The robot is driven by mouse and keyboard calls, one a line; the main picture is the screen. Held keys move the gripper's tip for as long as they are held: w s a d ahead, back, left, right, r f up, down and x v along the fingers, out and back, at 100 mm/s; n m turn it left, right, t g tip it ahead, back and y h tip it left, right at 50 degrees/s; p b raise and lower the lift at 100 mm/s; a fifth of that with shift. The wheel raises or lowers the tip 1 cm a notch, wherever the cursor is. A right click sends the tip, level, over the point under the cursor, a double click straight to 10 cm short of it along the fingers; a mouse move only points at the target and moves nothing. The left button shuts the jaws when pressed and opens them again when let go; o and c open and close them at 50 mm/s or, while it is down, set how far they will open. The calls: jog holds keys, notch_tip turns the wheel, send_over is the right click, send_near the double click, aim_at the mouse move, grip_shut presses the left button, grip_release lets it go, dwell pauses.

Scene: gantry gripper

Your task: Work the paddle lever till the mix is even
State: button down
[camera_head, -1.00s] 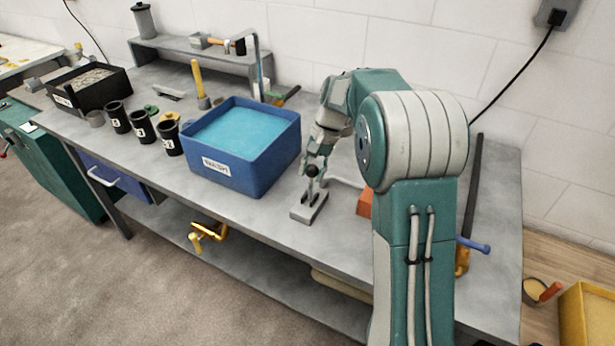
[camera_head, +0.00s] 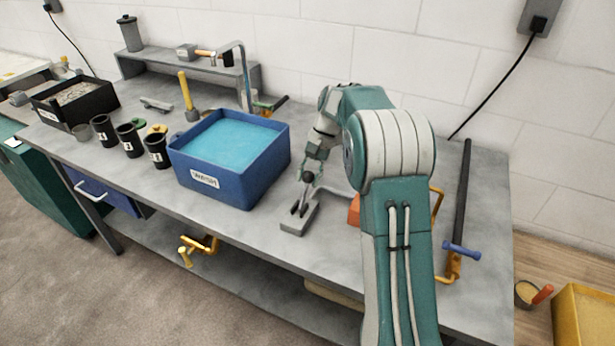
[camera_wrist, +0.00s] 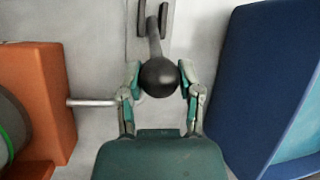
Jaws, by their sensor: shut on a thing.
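The paddle lever has a black ball knob (camera_wrist: 159,77) on a short stem, rising from a grey slotted base (camera_head: 299,218) near the bench's front edge. My gripper (camera_wrist: 160,80) is shut on the knob, one finger at each side of it. In the head view my gripper (camera_head: 309,172) is at the lever's top. The blue tub (camera_head: 228,186) stands left of the lever, filled with light blue liquid (camera_head: 232,140) whose surface looks uniform. I see no paddle in the tub.
An orange block (camera_wrist: 38,100) with a metal rod sits beside the lever, on the side away from the tub. Three black cups (camera_head: 130,140) stand left of the tub. A dark bar (camera_head: 463,200) lies at the bench's right end.

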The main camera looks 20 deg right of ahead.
jog(key=shift+w, duration=0.1)
jog(key=shift+c, duration=1.3)
grip_release()
jog(key=shift+d+r, duration=0.1)
jog(key=v, duration=1.1)
jog(key=shift+d+r, duration=0.25)
jog(key=shift+r, duration=0.05)
jog(key=shift+w, duration=0.15)
